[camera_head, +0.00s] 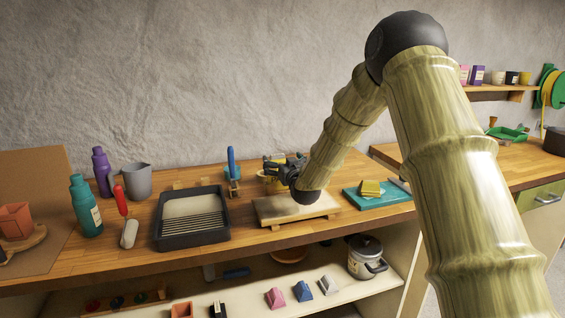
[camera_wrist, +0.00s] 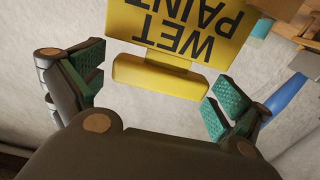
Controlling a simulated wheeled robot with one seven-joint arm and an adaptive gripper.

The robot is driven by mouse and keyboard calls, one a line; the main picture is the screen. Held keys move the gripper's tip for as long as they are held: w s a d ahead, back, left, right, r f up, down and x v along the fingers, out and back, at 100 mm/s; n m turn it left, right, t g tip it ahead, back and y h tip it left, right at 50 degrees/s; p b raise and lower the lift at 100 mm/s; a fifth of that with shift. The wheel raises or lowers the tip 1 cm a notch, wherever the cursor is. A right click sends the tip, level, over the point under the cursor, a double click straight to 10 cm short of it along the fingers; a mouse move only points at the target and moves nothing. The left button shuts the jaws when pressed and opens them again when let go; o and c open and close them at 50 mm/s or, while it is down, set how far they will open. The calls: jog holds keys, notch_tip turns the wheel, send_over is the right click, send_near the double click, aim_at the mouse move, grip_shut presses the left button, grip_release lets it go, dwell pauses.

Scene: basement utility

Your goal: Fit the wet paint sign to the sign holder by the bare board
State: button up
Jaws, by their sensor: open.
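The yellow wet paint sign (camera_wrist: 185,25) shows upside down in the wrist view, with a yellow grip bar (camera_wrist: 160,77) along its edge. My gripper (camera_wrist: 157,88) is open, its green-padded fingers apart on either side of the bar. In the head view, my gripper (camera_head: 272,171) is above the back of the bare board (camera_head: 285,210), and a bit of yellow shows behind it. The pale bare board rests on low supports on the bench. My gripper and arm hide most of the sign there. I cannot make out the sign holder or whether the sign sits in it.
A blue-handled tool (camera_head: 231,162) stands upright left of my gripper. A black paint tray (camera_head: 191,232) lies further left, near bottles and a grey jug (camera_head: 138,180). A teal mat (camera_head: 365,200) with a yellow sponge (camera_head: 370,188) lies right of the board. The wall is close behind.

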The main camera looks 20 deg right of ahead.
jog(key=s, duration=0.4)
jog(key=s+a, duration=0.1)
jog(key=s, duration=0.7)
jog(key=shift+a, duration=0.25)
jog(key=shift+d+f, duration=0.1)
